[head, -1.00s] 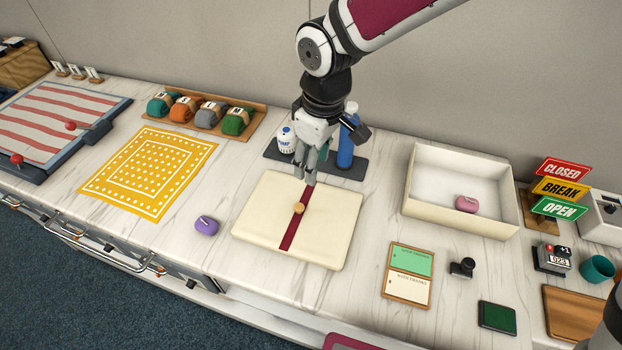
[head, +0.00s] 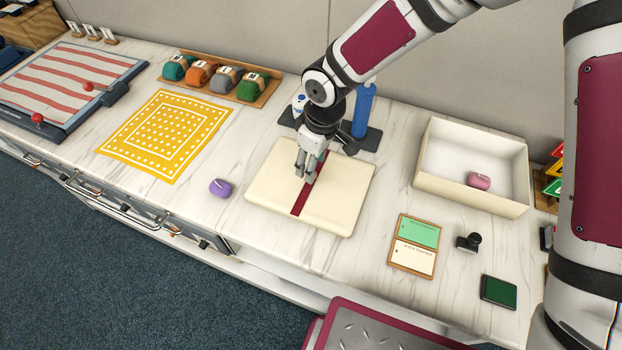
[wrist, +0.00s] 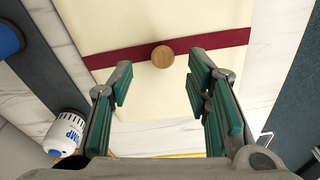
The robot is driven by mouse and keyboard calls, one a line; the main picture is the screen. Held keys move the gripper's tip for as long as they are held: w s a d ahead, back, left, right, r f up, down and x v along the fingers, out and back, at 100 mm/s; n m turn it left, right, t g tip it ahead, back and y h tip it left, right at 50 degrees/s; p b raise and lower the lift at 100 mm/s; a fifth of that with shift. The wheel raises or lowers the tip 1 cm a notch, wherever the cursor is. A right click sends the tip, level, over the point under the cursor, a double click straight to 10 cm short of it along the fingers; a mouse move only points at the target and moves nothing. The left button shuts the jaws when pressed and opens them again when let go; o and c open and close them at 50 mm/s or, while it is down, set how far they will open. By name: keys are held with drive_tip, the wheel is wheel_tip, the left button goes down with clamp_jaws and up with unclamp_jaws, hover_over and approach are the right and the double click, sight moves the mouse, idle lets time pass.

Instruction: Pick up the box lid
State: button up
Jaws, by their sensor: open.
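The box lid (head: 340,205) is a flat cream square with a dark red band across it, lying on the white counter. In the wrist view the lid (wrist: 130,20) carries a round wooden knob (wrist: 162,56) on the band. My gripper (head: 307,178) is over the lid in the head view and hides the knob there. In the wrist view my gripper (wrist: 165,88) is open, its two green-padded fingers apart and empty. The knob shows between and just beyond the fingertips. I cannot tell whether the fingers touch the lid.
An open cream box (head: 425,180) with a pink item (head: 478,180) inside stands to the right. A blue bottle (head: 363,110) and a white bottle (wrist: 66,132) stand behind the lid. A purple item (head: 220,187) lies left of it. A green-and-white card holder (head: 414,245) lies front right.

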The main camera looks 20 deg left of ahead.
drive_tip(key=shift+s+a+f, duration=0.1)
drive_tip(key=shift+s+f, duration=0.05)
drive_tip(key=shift+f, duration=1.65)
clamp_jaws()
drive_tip(key=shift+r, duration=0.2)
